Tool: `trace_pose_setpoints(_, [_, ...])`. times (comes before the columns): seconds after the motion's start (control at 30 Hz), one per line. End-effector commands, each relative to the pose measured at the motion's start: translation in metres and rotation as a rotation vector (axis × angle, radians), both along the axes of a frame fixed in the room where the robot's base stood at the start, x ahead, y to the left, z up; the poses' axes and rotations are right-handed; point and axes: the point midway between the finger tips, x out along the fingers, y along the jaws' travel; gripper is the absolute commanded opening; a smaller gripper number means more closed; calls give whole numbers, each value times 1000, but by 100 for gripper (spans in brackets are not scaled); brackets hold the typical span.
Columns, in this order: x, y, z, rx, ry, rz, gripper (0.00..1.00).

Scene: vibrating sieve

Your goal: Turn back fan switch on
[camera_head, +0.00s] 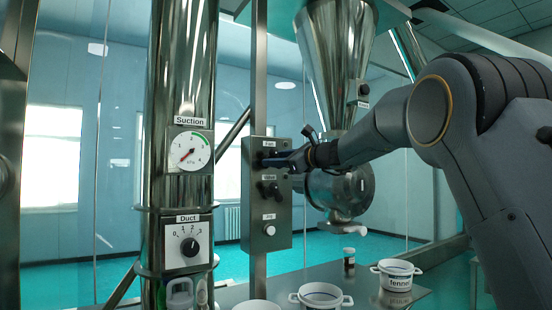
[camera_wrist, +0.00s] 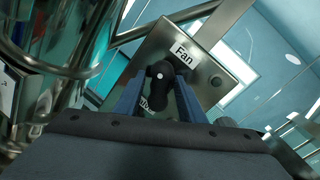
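The fan switch is a black knob (camera_wrist: 162,72) under a "Fan" label on a grey metal control box (camera_head: 256,220). In the wrist view, the two blue fingers of my gripper (camera_wrist: 163,88) stand on either side of the knob, with their tips close to it. Whether they touch it is not clear. In the head view, my gripper (camera_head: 281,160) reaches in from the right to the top of the box and partly hides the fan knob.
Below the fan knob, the box carries another black knob (camera_head: 268,188) and a pale button (camera_head: 269,230). A steel duct with a suction gauge (camera_head: 188,151) and a duct dial (camera_head: 189,247) stands left. A steel hopper (camera_head: 338,50) is behind. White tubs (camera_head: 398,276) stand below.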

Motion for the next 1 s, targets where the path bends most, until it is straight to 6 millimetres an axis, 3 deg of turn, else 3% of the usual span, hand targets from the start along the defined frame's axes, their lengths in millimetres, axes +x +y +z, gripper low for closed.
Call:
trace_pose_setpoints(0.13, [0,0,0,0,0,0,36])
trace_pose_setpoints(0.37, [0,0,0,0,0,0,0])
trace_pose_setpoints(0.73, [0,0,-1,44,31,1,0])
trace_pose_setpoints(1.0, [0,0,-3,195,131,0,0])
